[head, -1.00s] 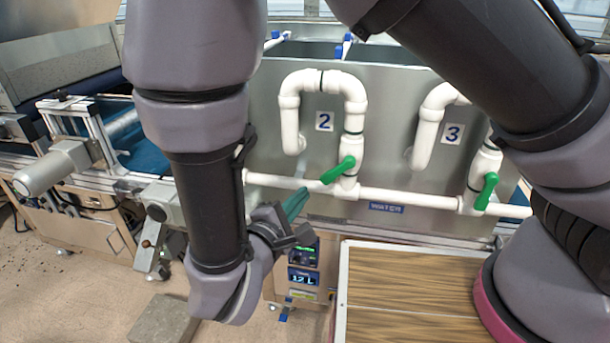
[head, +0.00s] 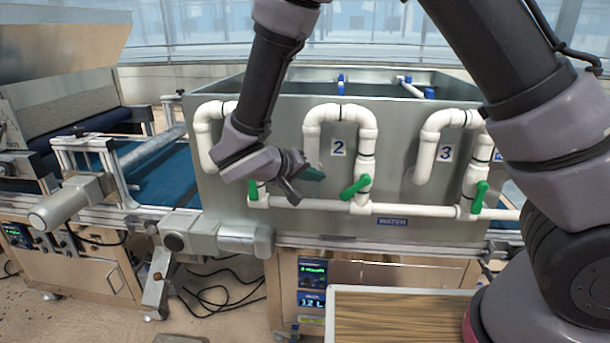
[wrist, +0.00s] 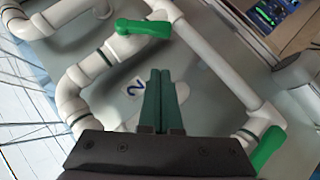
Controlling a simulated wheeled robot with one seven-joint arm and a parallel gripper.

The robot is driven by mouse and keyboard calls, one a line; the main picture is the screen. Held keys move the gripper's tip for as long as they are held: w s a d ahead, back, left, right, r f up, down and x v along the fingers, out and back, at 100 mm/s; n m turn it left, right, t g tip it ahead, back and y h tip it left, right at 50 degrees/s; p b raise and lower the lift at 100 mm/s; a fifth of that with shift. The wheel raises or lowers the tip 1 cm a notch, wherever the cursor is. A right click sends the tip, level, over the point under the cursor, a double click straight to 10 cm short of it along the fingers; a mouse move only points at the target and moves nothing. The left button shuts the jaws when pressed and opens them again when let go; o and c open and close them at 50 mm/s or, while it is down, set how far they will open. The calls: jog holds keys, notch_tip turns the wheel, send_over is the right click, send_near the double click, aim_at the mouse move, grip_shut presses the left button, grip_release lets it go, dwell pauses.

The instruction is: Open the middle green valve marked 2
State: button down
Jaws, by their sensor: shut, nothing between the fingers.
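The middle valve marked 2 has a green handle (head: 355,187) on a white pipe, below and right of the blue "2" label (head: 338,148). The handle slants, its right end higher. My gripper (head: 314,174) is shut and empty, left of this handle and apart from it in the picture. In the wrist view, my green fingers (wrist: 163,100) lie together, pointing towards the middle handle (wrist: 143,28), with a gap between. The "2" label (wrist: 133,88) shows left of the fingers. The gap in depth to the tank wall is unclear.
The left green handle (head: 253,190) is below my wrist, and the handle of valve 3 (head: 479,197) is to the right. A white water pipe (head: 415,210) runs along the metal tank (head: 290,120). A wood-topped surface (head: 390,318) stands in front.

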aim_at(342, 197)
jog(key=w+d+f, duration=0.2)
jog(key=d+f, duration=0.2)
jog(key=shift+d+f, duration=0.25)
jog(key=shift+d, duration=0.1)
jog(key=shift+w+f+h, duration=0.1)
jog(key=shift+f+h, duration=0.2)
dwell(0.4)
jog(key=shift+d+f+n+t+h, duration=0.25)
jog(key=shift+f+n+t+h, duration=0.05)
jog(key=shift+f+n+h, duration=0.25)
jog(key=shift+d+f+n+t+h, duration=0.3)
jog(key=shift+f+n+h, duration=0.15)
jog(key=shift+f+h, duration=0.1)
jog(key=shift+d+f+n+t+h, duration=0.45)
jog(key=shift+d+f+n+h, duration=0.15)
jog(key=shift+n+h, duration=0.2)
jog(key=shift+d+f+n+t+h, duration=0.45)
jog(key=shift+d+n+h, duration=0.1)
jog(key=shift+n+h, duration=0.25)
